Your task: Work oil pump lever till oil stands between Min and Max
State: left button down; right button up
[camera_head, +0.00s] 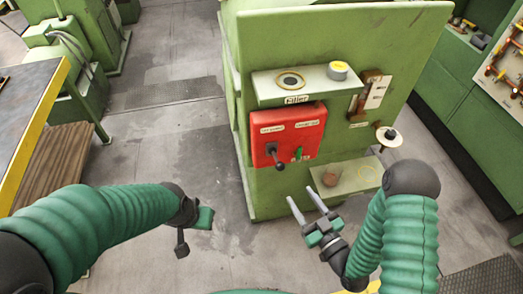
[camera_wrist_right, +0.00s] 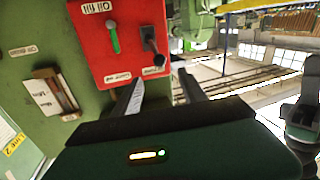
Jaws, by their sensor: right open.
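A red panel (camera_head: 312,134) on the green machine carries a black-knobbed lever (camera_head: 273,155) at its left and a small green lever (camera_head: 298,153) at its right. My right gripper (camera_head: 303,193) is open and empty, below the panel and apart from both levers. My left gripper (camera_head: 195,220) hangs left of the machine, its fingers unclear.
The floor left of the machine is clear. A yellow-edged table (camera_head: 35,110) stands far left.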

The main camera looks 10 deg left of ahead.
aim_at(276, 160)
jog(key=p+x, duration=0.2)
jog(key=x, duration=1.3)
jog(key=shift+w+a+r+p, duration=0.15)
jog(key=shift+w+a+p, duration=0.05)
jog(key=shift+w+p, duration=0.15)
jog(key=shift+w+a, duration=0.15)
jog(key=shift+w, duration=0.2)
grip_shut()
